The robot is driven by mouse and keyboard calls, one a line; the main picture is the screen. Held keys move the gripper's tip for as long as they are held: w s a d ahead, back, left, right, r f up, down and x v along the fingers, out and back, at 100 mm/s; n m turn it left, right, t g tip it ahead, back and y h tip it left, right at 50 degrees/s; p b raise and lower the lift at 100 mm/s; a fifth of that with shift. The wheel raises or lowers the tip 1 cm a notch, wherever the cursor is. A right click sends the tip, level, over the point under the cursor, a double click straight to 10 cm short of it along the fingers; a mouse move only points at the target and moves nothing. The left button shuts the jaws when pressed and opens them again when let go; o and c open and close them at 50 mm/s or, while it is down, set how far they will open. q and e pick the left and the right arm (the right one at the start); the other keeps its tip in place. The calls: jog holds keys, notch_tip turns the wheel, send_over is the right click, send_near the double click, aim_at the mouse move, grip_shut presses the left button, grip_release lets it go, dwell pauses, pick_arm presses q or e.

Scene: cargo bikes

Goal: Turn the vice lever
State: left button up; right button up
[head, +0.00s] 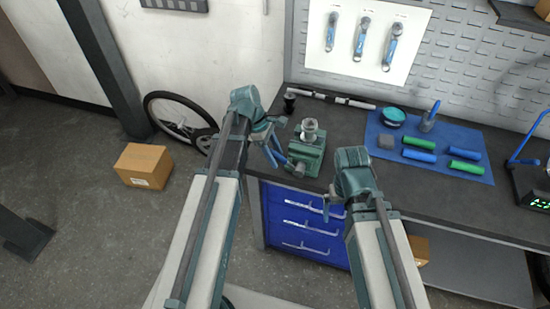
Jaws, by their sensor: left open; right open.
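A green vice (308,147) stands on the dark workbench near its left front corner, with a round metal piece on its top. Its lever is hard to make out at this size. My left gripper (273,151) is open, just left of the vice, with its fingers pointing down. I cannot tell whether it touches the vice. My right gripper (330,205) is open and empty, lower right of the vice, in front of the bench's front edge.
A blue mat (455,167) with blue and green rolls lies to the right on the workbench (400,190). Blue drawers (303,222) are below. Wrenches (361,38) hang on the wall panel. A cardboard box (143,165) and a wheel (178,117) are on the left.

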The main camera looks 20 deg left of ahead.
pick_arm(q)
grip_shut()
dwell(1.4)
